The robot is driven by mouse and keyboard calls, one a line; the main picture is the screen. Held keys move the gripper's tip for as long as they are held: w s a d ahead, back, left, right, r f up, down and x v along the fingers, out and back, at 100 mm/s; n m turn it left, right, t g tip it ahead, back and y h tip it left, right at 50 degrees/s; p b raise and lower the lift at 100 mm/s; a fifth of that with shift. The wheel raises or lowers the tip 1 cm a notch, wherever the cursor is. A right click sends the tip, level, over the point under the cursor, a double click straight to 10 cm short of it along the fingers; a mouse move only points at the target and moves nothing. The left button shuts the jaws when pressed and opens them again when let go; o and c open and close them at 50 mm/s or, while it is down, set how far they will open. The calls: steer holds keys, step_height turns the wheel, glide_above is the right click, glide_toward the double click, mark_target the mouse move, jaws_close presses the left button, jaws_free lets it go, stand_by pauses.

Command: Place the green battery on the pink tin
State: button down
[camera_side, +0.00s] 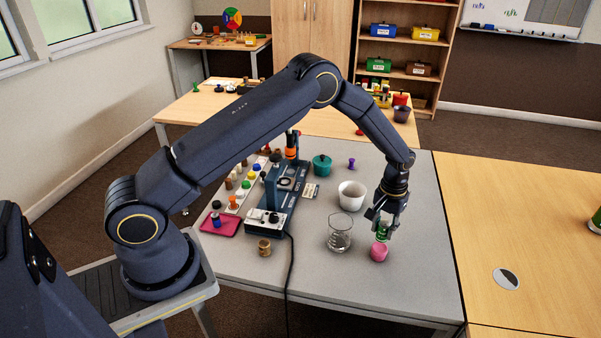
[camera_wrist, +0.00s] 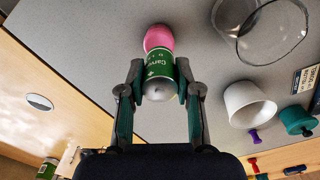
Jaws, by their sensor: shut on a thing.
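The green battery (camera_wrist: 160,72) is between the fingers of my gripper (camera_wrist: 160,92) in the wrist view, with its rounded grey end toward the camera. My gripper is shut on it. The pink tin (camera_wrist: 158,38) shows just beyond the battery's far end, partly hidden by it. In the side view my gripper (camera_side: 384,222) points down over the pink tin (camera_side: 379,252), and the green battery (camera_side: 382,235) is right above the tin. I cannot tell whether the battery touches the tin.
A glass beaker (camera_side: 340,234) stands close to the left of the tin, with a white cup (camera_side: 351,195) behind it. A teal pot (camera_side: 321,165) and a purple piece (camera_side: 351,163) are farther back. The grey table (camera_side: 400,295) is clear in front of the tin.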

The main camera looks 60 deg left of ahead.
mark_target(383, 236)
steer(key=shift+w+f, duration=0.3)
steer(key=shift+f, duration=1.5)
steer(key=shift+f, duration=0.1)
steer(key=c, duration=0.8)
jaws_free()
